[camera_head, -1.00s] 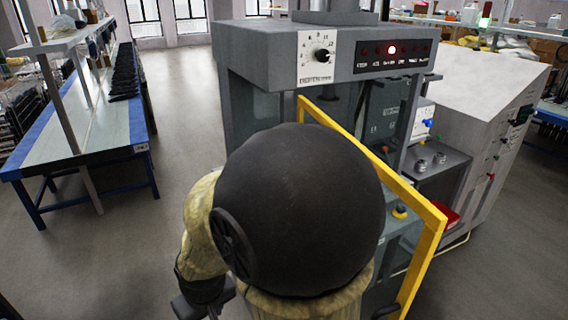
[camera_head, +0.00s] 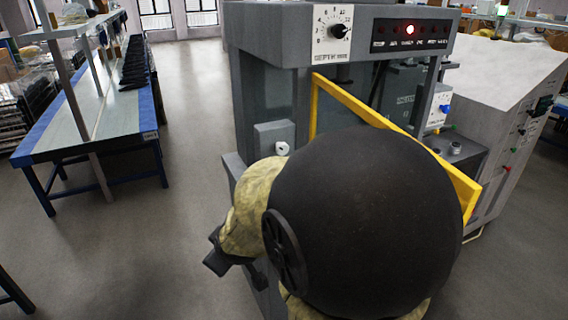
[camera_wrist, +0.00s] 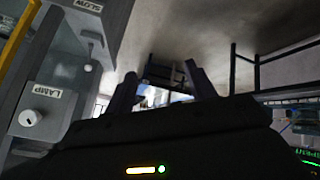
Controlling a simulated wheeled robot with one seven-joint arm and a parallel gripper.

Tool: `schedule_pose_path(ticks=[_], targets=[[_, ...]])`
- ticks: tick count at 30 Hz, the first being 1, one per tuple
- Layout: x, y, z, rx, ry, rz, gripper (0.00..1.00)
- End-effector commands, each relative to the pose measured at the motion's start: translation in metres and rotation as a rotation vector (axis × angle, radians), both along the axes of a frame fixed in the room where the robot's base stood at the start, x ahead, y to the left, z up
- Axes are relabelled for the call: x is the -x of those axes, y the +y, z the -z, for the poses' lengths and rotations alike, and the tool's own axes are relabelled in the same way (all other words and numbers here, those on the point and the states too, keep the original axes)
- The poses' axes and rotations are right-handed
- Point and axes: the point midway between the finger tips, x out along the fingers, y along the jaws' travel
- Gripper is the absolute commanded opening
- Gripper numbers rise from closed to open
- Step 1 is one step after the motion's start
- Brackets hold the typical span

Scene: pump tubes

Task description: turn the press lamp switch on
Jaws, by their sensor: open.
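The press lamp switch (camera_head: 282,148) is a white knob on a small grey box on the left side of the grey press (camera_head: 270,90). In the wrist view the knob (camera_wrist: 30,118) is at the left, under a label reading LAMP. My gripper (camera_wrist: 162,82) is open and empty in the wrist view, its two dark fingers apart, with the knob well to their left. In the head view my gripper (camera_head: 213,252) is low and left of the knob, apart from it. The big dark arm joint hides the press's lower front.
A yellow frame (camera_head: 390,125) crosses the press front. A dial (camera_head: 338,30) and a red-lit indicator panel (camera_head: 410,31) are above. In the wrist view a panel labelled SLOW with a small lever (camera_wrist: 91,45) is near the knob. Floor (camera_head: 195,110) left of the press is clear; a blue-edged bench (camera_head: 90,110) stands beyond.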

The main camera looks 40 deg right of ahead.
Motion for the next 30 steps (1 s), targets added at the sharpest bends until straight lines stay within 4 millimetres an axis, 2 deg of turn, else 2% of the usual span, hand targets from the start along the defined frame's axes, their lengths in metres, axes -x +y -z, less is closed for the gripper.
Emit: schedule_pose_path(ticks=[1, 2, 7, 12, 15, 20, 30], targets=[[-0.007, -0.016, 0.005, 0.073, -0.068, -0.025, 0.55], [-0.011, -0.024, 0.001, 0.126, -0.106, -0.046, 0.55], [-0.021, -0.079, -0.026, 0.473, -0.282, -0.110, 0.55], [-0.009, -0.132, -0.059, 0.868, -0.362, -0.105, 0.55], [0.003, -0.152, -0.077, 1.054, -0.363, -0.086, 0.55], [0.013, -0.166, -0.093, 1.194, -0.347, -0.067, 0.55], [0.013, -0.166, -0.095, 1.201, -0.345, -0.070, 0.55]])
